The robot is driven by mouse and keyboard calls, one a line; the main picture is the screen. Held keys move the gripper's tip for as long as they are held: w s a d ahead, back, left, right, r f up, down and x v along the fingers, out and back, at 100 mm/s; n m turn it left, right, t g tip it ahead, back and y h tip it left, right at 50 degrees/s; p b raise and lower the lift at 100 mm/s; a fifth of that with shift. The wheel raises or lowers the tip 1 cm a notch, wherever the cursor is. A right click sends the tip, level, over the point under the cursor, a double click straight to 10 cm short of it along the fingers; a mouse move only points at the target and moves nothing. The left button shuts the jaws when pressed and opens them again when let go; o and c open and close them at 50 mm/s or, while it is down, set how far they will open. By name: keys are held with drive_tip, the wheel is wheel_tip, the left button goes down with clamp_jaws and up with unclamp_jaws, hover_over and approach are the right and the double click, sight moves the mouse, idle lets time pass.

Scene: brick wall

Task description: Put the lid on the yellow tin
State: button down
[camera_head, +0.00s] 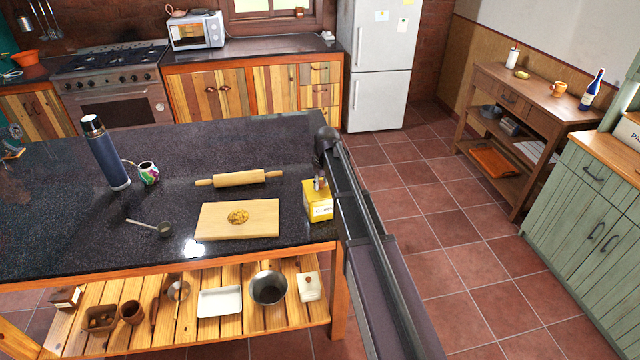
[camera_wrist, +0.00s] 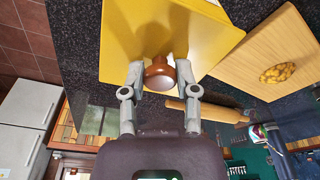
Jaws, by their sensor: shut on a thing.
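The yellow tin (camera_head: 320,201) stands near the right end of the dark counter, with a pale label on its side. My gripper (camera_head: 319,183) is right at its top. In the wrist view my gripper (camera_wrist: 159,75) is shut on a round brown knob, which I take to be the knob of the lid (camera_wrist: 158,72). Yellow surfaces of the tin (camera_wrist: 130,35) fill the picture behind the knob. The lid's edge is not clear in either view, so I cannot tell whether it sits flush on the tin or just above it.
A wooden board (camera_head: 222,219) with a small yellowish pile lies left of the tin. The counter's right edge is close to the tin.

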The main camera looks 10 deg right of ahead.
drive_tip(key=shift+f, duration=0.1)
idle(0.4)
drive_tip(key=shift+c, duration=1.4)
unclamp_jaws()
drive_tip(key=shift+o, duration=1.4)
drive_tip(key=shift+r+p, duration=3.45)
drive_tip(key=shift+r, duration=0.1)
drive_tip(key=shift+c, duration=0.2)
clamp_jaws()
